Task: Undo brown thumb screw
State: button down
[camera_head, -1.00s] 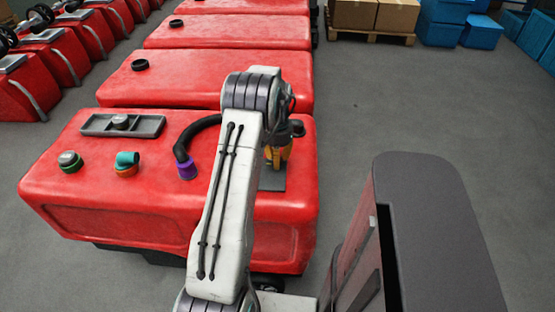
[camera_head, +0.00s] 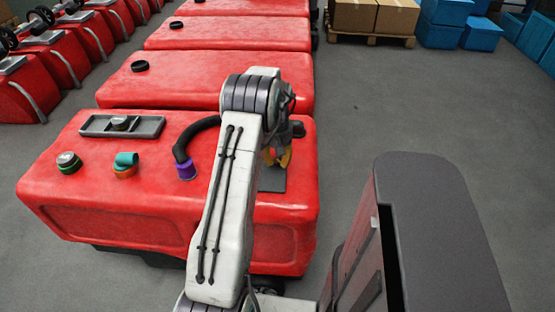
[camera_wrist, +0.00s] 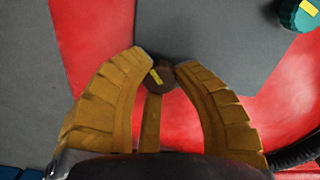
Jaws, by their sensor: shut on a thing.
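The brown thumb screw (camera_wrist: 163,78) shows in the wrist view as a dark round head with a yellow mark, over the grey plate's edge. My gripper (camera_wrist: 164,67) has its yellow ribbed fingers shut on it, one fingertip on either side. In the head view my gripper (camera_head: 277,157) is partly hidden behind my arm, over the grey plate (camera_head: 271,182) on the right of the nearest red tank (camera_head: 120,190). The screw cannot be made out there.
A teal knob with a yellow mark (camera_wrist: 303,15) is at the upper right in the wrist view. On the tank top are a black hose with a purple collar (camera_head: 187,168), a teal and orange fitting (camera_head: 126,164), a green-ringed cap (camera_head: 68,163) and a grey tray (camera_head: 95,125).

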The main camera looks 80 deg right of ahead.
aim_at(277, 159)
jog(key=n, duration=0.3)
jog(key=shift+a+f+n, duration=0.15)
jog(key=shift+f+n, duration=0.1)
jog(key=shift+n, duration=1.95)
jog(key=c, duration=1.3)
grip_release()
jog(key=o, duration=0.4)
jog(key=shift+r, duration=0.1)
jog(key=shift+r, duration=0.1)
notch_tip(277, 159, up, 12)
